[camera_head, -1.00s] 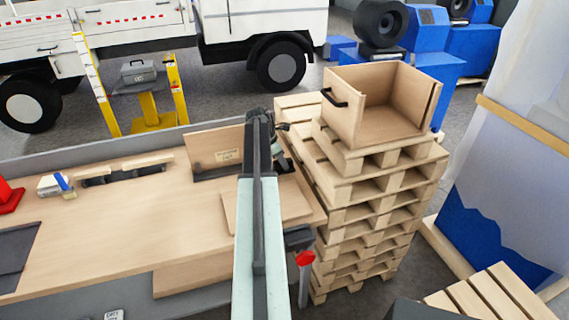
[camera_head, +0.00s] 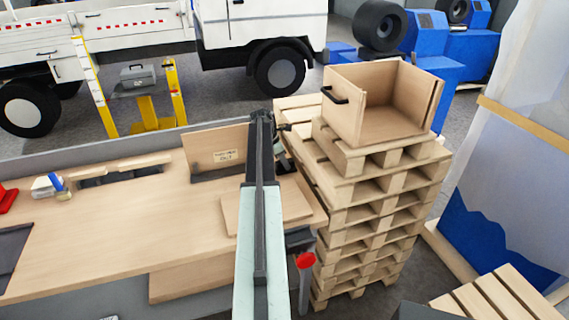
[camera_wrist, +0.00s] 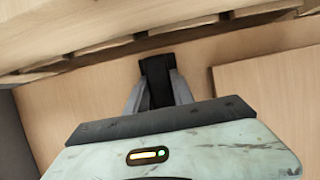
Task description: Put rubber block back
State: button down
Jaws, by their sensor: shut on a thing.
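In the wrist view the black rubber block (camera_wrist: 157,80) stands upright between the grey fingers of my gripper (camera_wrist: 158,97), which is shut on it. Behind it is a pale wooden surface, with a wooden edge crossing above. In the camera_head view my arm reaches over the right end of the bench and hides much of the block and gripper. A low wooden rack with dark slots (camera_head: 125,176) lies on the bench to the left. An upright wooden panel (camera_head: 215,142) with a small label stands just left of my arm. The label is too small to read.
The wooden bench (camera_head: 110,235) has clear room left of my arm. A flat board (camera_head: 229,215) lies by the arm. A pallet stack (camera_head: 360,225) bearing an open wooden box (camera_head: 345,115) stands close on the right. A red knob (camera_head: 306,261) is at the bench's front.

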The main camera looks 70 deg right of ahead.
jog(key=shift+f, duration=0.25)
jog(key=c, duration=1.1)
grip_release()
jog(key=shift+r, duration=0.1)
jog(key=shift+r, duration=0.15)
jog(key=shift+r+p, duration=0.3)
jog(key=shift+p, duration=0.1)
jog(key=p+v, duration=1)
jog(key=v, duration=0.1)
jog(key=shift+w+a+r, duration=0.1)
jog(key=shift+a+r, duration=0.05)
jog(key=shift+r, duration=0.05)
